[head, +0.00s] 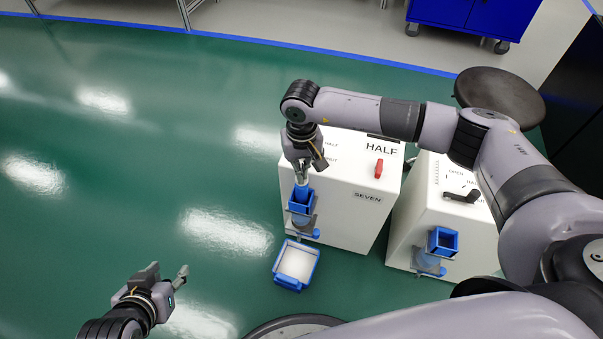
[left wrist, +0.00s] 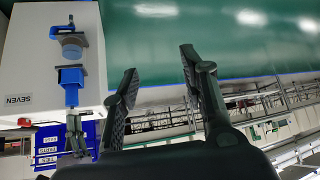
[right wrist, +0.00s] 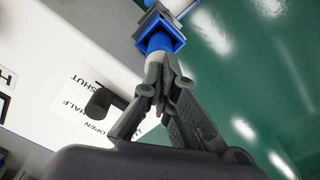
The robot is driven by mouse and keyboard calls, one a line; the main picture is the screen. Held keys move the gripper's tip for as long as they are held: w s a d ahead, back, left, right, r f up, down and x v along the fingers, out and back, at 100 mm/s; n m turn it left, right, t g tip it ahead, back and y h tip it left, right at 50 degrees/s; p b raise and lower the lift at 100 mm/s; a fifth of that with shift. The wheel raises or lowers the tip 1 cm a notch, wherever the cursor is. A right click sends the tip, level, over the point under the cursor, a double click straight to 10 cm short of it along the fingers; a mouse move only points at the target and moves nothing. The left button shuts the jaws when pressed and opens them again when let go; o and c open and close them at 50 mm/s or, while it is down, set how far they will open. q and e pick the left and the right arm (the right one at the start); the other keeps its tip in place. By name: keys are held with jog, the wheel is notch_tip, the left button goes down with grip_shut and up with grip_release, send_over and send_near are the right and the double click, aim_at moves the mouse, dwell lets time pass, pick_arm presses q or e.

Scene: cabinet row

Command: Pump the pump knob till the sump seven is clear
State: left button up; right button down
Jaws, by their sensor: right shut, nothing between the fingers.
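The white cabinet marked SEVEN (head: 345,215) has a unit on its front: a blue square collar (head: 302,193), a grey bracket and a bluish bowl (left wrist: 72,47). In the right wrist view a round blue part (right wrist: 158,41) shows inside the collar; I cannot tell if it is the pump knob. My right gripper (head: 302,180) is shut and empty, pointing down just above the collar; whether it touches is unclear. The bowl's contents are too small to read. My left gripper (head: 168,284) is open and empty, low at the left, apart from the cabinet.
A blue-rimmed tray (head: 290,283) lies on the floor below the unit. A red handle (head: 379,168) and a dark lever (right wrist: 101,102) beside SHUT, HALF and OPEN labels are on SEVEN's top. A second white cabinet (head: 418,225) stands right. A round stool (head: 500,92) is behind. Green floor left is clear.

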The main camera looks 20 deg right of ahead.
jog(key=shift+f+b, duration=0.35)
jog(key=shift+f, duration=0.1)
pick_arm(q)
jog(key=w+r+t, duration=0.1)
jog(key=w+d+r+t, duration=0.1)
jog(key=w, duration=0.1)
jog(key=shift+w+d+r+h, duration=0.1)
jog(key=shift+w+r+h, duration=0.1)
jog(key=shift+h, duration=0.1)
jog(key=shift+s, duration=0.1)
pick_arm(e)
jog(key=shift+r, duration=0.1)
jog(key=shift+r+p, duration=0.3)
jog(key=shift+r, duration=0.15)
jog(key=shift+r+p, duration=0.45)
jog(key=shift+r, duration=0.4)
jog(key=shift+r+p, duration=0.35)
jog(key=shift+r, duration=0.65)
pick_arm(q)
jog(key=s+a+f+g, duration=0.1)
jog(key=s+f+g, duration=0.1)
jog(key=s, duration=0.3)
jog(key=s+a+f+g+y, duration=0.1)
jog(key=s+a+f+g, duration=0.1)
jog(key=s+g, duration=0.2)
jog(key=shift+s+a+f+y, duration=0.3)
jog(key=shift+s+f, duration=0.05)
jog(key=shift+s, duration=0.7)
jog(key=shift+w, duration=0.1)
